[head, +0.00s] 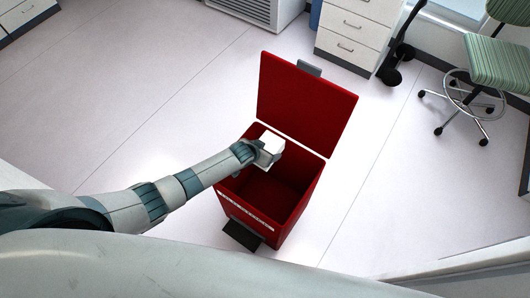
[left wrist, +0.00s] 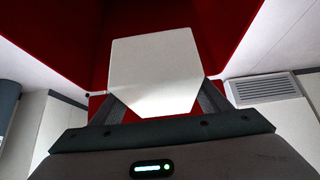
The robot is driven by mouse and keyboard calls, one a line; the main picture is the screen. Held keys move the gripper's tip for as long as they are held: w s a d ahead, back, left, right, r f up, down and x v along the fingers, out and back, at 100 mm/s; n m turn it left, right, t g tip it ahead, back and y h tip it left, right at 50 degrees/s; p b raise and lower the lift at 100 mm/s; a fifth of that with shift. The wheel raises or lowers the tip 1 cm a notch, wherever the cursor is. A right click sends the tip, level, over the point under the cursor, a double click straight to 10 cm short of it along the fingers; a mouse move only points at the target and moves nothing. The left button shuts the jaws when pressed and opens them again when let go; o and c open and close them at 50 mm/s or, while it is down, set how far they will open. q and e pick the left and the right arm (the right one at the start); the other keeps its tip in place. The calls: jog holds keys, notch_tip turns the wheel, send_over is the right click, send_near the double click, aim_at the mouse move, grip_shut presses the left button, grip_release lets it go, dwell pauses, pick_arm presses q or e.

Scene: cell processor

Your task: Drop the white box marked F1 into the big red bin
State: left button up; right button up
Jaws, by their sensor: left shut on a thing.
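The big red bin (head: 290,218) stands on the floor in the head view with its lid (head: 305,104) raised at the back. My left arm reaches in from the left, and my left gripper (head: 264,152) is over the bin's opening near its left rim. It is shut on a white box (head: 271,142). In the left wrist view the white box (left wrist: 155,72) sits between the two dark fingers, with the red bin walls (left wrist: 225,32) behind it. No F1 marking shows on the visible faces. My right gripper is not in view.
White drawers (head: 355,35) and a vented unit (head: 245,10) stand behind the bin. A green chair (head: 497,65) on wheels is at the upper right. A dark pedal (head: 242,234) sticks out at the bin's front. The floor to the left and right is clear.

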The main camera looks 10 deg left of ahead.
pick_arm(q)
jog(key=shift+w+d, duration=0.15)
jog(key=shift+w, duration=0.2)
jog(key=o, duration=1.6)
jog(key=shift+s, duration=0.1)
jog(key=shift+s+r, duration=0.4)
jog(key=shift+r, duration=0.15)
jog(key=b+v, duration=0.1)
jog(key=v, duration=1.5)
jog(key=shift+a, duration=0.25)
jog(key=shift+f, duration=0.1)
